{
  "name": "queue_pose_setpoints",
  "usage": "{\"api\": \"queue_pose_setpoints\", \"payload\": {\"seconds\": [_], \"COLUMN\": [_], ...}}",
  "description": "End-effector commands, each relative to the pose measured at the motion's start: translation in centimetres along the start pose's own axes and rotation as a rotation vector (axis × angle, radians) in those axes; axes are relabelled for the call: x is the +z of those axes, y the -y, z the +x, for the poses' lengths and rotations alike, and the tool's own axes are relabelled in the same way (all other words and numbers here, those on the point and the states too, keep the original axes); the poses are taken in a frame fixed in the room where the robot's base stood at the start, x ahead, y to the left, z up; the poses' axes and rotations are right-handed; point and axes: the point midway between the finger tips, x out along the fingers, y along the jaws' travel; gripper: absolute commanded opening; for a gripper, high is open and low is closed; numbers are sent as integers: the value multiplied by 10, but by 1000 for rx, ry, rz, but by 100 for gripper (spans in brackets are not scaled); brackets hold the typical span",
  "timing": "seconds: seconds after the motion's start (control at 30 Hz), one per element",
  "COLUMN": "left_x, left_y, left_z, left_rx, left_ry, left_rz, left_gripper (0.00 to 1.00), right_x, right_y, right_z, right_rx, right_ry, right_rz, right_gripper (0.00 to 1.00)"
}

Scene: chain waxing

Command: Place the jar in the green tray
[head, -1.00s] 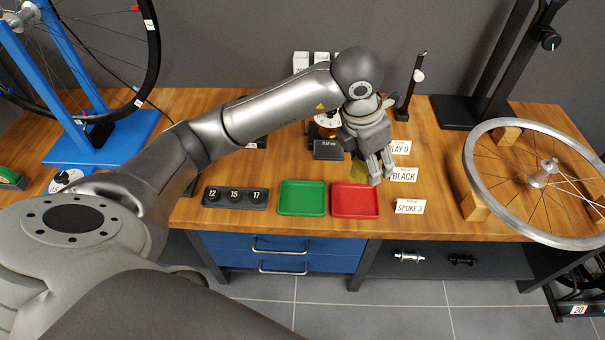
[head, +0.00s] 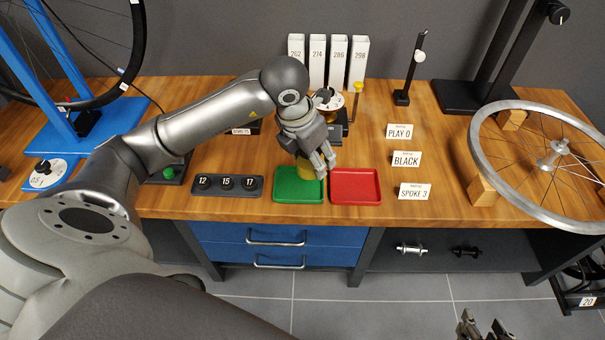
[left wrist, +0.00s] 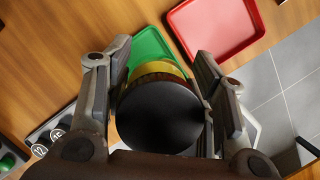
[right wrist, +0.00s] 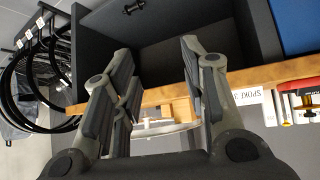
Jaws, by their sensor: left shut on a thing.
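The jar (head: 306,171) is yellow-amber, partly hidden by my left gripper (head: 324,164) in the head view. In the left wrist view its round black lid (left wrist: 160,116) fills the space between the fingers, with the amber side below. My left gripper is shut on the jar. The jar is over the back part of the green tray (head: 298,195); I cannot tell whether it touches the tray. The green tray also shows behind the jar in the left wrist view (left wrist: 146,45). My right gripper (head: 484,328) is open and empty at the bottom edge, away from the bench.
A red tray (head: 355,187) lies right beside the green one. A black block with numbered knobs (head: 227,186) is to the left. Label cards (head: 407,159) and a spoked wheel (head: 550,165) are to the right. White boxes (head: 337,62) stand at the back.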

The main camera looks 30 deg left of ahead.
Motion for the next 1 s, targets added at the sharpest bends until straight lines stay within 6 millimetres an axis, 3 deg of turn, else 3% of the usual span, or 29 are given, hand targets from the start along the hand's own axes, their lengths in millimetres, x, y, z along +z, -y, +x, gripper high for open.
{"api": "queue_pose_setpoints", "payload": {"seconds": [0.13,0.43,0.7,1.0], "left_x": [-12,-23,-28,-29], "left_y": [-10,-20,-18,-18], "left_z": [13,25,48,50], "left_rx": [1,2,0,0], "left_ry": [0,-1,1,2], "left_rz": [-1,0,1,1], "left_gripper": [23,23,23,23], "right_x": [-24,-48,-88,-95], "right_y": [3,7,12,13], "right_z": [4,5,-2,-5], "right_rx": [-7,-14,-26,-28], "right_ry": [-117,-237,-441,-474], "right_rz": [-2,-3,-3,-3], "right_gripper": [40,40,40,40]}}
